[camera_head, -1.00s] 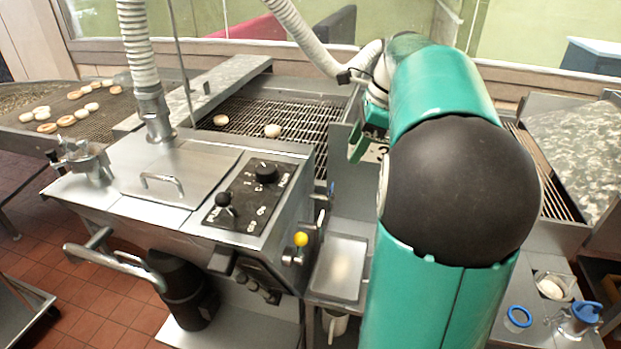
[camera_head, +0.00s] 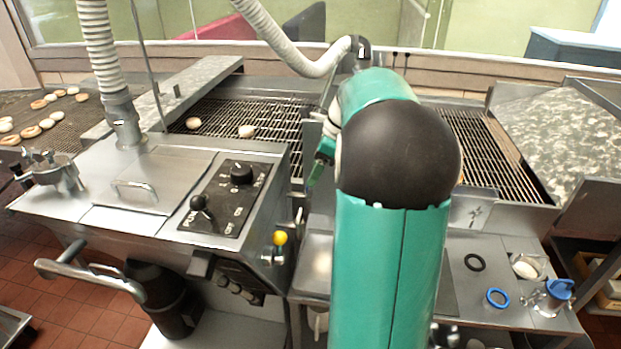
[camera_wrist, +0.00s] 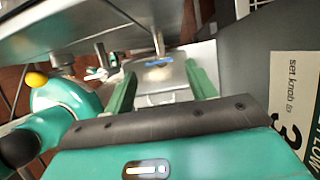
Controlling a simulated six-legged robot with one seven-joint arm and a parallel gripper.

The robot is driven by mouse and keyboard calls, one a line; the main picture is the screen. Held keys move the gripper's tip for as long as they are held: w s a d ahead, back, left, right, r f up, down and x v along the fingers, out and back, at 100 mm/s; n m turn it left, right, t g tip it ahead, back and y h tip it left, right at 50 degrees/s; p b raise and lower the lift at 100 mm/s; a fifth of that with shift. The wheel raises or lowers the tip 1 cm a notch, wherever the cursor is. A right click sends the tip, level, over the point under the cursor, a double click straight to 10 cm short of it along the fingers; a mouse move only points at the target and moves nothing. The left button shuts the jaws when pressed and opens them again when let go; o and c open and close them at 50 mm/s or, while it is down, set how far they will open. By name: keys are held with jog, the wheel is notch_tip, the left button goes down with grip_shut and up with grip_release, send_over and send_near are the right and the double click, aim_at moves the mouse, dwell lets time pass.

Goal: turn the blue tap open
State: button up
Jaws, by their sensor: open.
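The blue tap shows in the wrist view as a small blue handle (camera_wrist: 159,63), near the end of a thin metal rod by the machine's side. My gripper (camera_wrist: 160,72) is open, with one green finger on each side of the view. The blue handle appears between the fingertips, seemingly beyond them; I cannot tell the exact gap, and no contact is clear. In the head view my green gripper (camera_head: 320,162) hangs beside the machine's right side, partly behind my arm. The tap handle cannot be made out clearly there.
A yellow-knobbed lever (camera_head: 280,238) sticks out of the glazing machine (camera_head: 160,220) near the tap side. A metal tray (camera_head: 318,262) lies below. Grills with buns stand behind.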

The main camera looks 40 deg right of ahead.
aim_at(310, 190)
jog(key=shift+x, duration=1.6)
jog(key=c, duration=0.9)
jog(key=shift+c, duration=0.2)
jog(key=shift+w+r+n, duration=0.1)
jog(key=shift+n, duration=0.2)
jog(key=n, duration=0.1)
jog(key=n+g, duration=0.1)
jog(key=n, duration=0.1)
jog(key=n+y, duration=0.1)
jog(key=n, duration=0.1)
jog(key=shift+w+g, duration=0.25)
jog(key=shift+g, duration=0.15)
jog(key=n+g, duration=0.1)
jog(key=n, duration=0.2)
jog(key=n+g, duration=0.1)
jog(key=n, duration=0.2)
jog(key=shift+w, duration=0.2)
jog(key=shift+g, duration=0.3)
